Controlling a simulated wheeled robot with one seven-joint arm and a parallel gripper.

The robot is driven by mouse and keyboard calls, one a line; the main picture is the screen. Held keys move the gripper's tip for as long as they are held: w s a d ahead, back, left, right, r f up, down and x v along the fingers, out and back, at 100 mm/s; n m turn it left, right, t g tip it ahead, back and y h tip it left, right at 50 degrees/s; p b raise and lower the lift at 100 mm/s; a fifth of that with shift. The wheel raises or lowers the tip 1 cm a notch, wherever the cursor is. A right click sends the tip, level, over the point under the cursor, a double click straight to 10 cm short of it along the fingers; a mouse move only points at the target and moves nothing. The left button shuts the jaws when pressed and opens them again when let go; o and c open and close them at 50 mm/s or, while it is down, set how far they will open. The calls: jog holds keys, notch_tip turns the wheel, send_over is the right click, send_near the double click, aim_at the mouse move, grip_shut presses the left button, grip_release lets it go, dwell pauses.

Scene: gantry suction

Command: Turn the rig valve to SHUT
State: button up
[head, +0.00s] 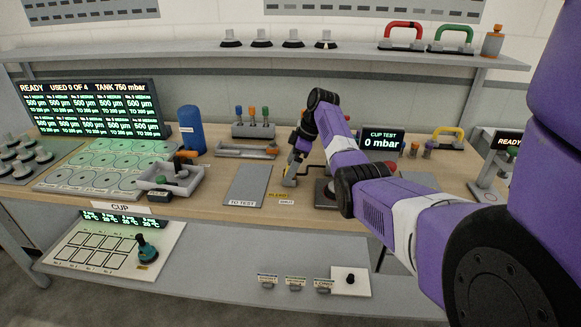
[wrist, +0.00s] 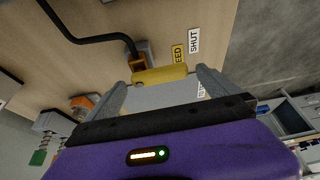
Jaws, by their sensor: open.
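The rig valve shows in the wrist view as a yellow handle (wrist: 160,75) beside a small orange-brown and grey body (wrist: 143,52). A black hose (wrist: 92,40) runs to that body. In the head view my gripper (head: 290,178) is low over the bench behind the labels and hides most of the valve.
A grey TO TEST plate (head: 247,184) lies left of my gripper. A CUP TEST display (head: 381,141) reading 0 mbar stands to the right. A grey tray (head: 245,150) and a blue cylinder (head: 191,130) stand farther back. The bench front edge is close.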

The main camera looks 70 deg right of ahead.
jog(key=v, duration=0.7)
jog(key=shift+r+b, duration=0.25)
jog(key=shift+b, duration=0.15)
jog(key=shift+s, duration=0.1)
